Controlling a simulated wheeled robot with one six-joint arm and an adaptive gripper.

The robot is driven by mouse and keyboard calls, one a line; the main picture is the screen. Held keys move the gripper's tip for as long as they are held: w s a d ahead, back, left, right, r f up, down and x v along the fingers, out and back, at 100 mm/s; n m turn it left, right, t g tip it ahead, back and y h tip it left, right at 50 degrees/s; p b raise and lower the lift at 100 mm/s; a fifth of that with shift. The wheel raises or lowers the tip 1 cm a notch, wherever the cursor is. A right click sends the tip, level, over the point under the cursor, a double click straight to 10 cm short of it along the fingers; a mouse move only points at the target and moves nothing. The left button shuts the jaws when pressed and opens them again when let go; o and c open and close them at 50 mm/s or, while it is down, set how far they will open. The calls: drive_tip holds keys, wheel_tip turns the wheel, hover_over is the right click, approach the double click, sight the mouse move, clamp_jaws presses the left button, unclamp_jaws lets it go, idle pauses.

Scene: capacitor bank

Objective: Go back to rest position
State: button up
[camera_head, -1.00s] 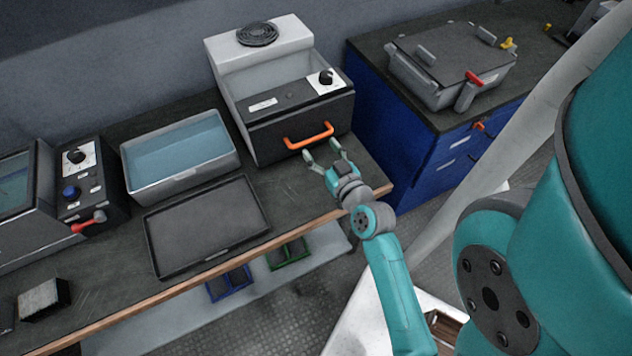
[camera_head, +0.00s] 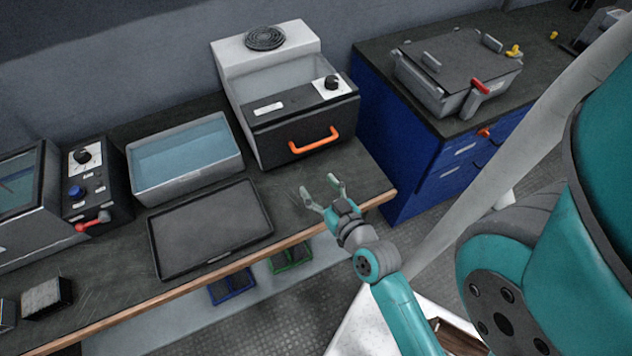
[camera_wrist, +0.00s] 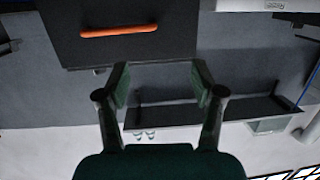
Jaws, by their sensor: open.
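My gripper (camera_head: 322,190) is open and empty in the head view. It is above the front right part of the dark workbench, in front of the machine with the orange handle and apart from it. In the wrist view my gripper (camera_wrist: 160,82) shows two spread fingers with nothing between them. The orange handle (camera_head: 314,140) is on the machine's dark front panel. The handle also shows in the wrist view (camera_wrist: 118,31), beyond the fingertips and not touched.
A black tray (camera_head: 160,252) and a water-filled basin (camera_head: 140,192) are left of my gripper on the bench. A blue cabinet (camera_head: 408,170) with a lidded grey box (camera_head: 435,93) stands to the right. The wooden bench edge (camera_head: 185,289) runs below.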

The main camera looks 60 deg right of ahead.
idle(0.3)
drive_tip(key=s+a+r+n+y, duration=0.2)
drive_tip(key=s+a+n+y, duration=0.1)
drive_tip(key=s+a, duration=0.6)
drive_tip(key=s+a+r+n+y, duration=0.1)
drive_tip(key=s+a+y, duration=0.3)
drive_tip(key=s+a, duration=0.5)
drive_tip(key=shift+s+a+r+n+y, duration=0.2)
drive_tip(key=shift+r+n+y, duration=0.15)
drive_tip(key=shift+n, duration=0.55)
